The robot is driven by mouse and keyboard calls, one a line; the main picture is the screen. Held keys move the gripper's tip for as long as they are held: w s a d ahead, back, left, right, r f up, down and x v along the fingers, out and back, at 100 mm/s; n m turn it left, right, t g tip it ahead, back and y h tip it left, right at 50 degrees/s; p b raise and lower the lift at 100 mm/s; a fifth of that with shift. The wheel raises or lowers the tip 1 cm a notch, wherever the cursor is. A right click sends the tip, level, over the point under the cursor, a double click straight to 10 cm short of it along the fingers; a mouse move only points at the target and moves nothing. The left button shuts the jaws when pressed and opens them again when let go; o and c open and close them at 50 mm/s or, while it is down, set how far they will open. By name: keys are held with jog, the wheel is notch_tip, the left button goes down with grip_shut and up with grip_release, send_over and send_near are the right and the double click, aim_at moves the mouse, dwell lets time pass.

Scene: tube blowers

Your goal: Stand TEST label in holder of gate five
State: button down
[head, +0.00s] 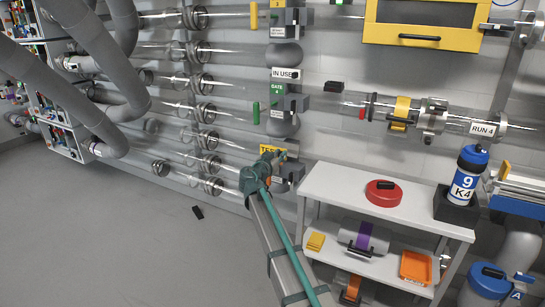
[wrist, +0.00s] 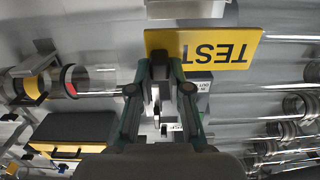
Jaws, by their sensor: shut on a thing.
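The TEST label (wrist: 235,50) is a yellow plate with black lettering, upside down in the wrist view. My gripper (wrist: 160,65) is shut on it near one end of the plate. A green GATE sign (head: 278,89) and a white IN USE label (head: 285,74) are higher on that column. I cannot read which gate is beside my gripper, and its holder is not clearly visible.
Several clear tubes run along the wall on both sides of the column. A white shelf table (head: 345,190) stands right of my arm, with a red round lid (head: 383,192) and a blue-capped bottle (head: 467,172). A small black piece (head: 198,212) lies on the otherwise clear floor.

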jog(key=shift+s+f+b, duration=0.1)
jog(key=shift+b, duration=0.7)
jog(key=b, duration=0.5)
send_over(291, 151)
jog(key=s, duration=0.4)
jog(key=shift+s+a+f+b, duration=0.15)
jog(key=shift+a+f+b, duration=0.1)
jog(key=shift+f+b, duration=0.35)
jog(key=shift+s+a+f+b, duration=0.1)
jog(key=shift+a+f+b, duration=0.1)
jog(key=shift+f+b, duration=0.35)
jog(key=shift+f+b, duration=0.35)
jog(key=shift+f, duration=0.05)
jog(key=c, duration=1)
grip_release()
jog(key=v, duration=1.2)
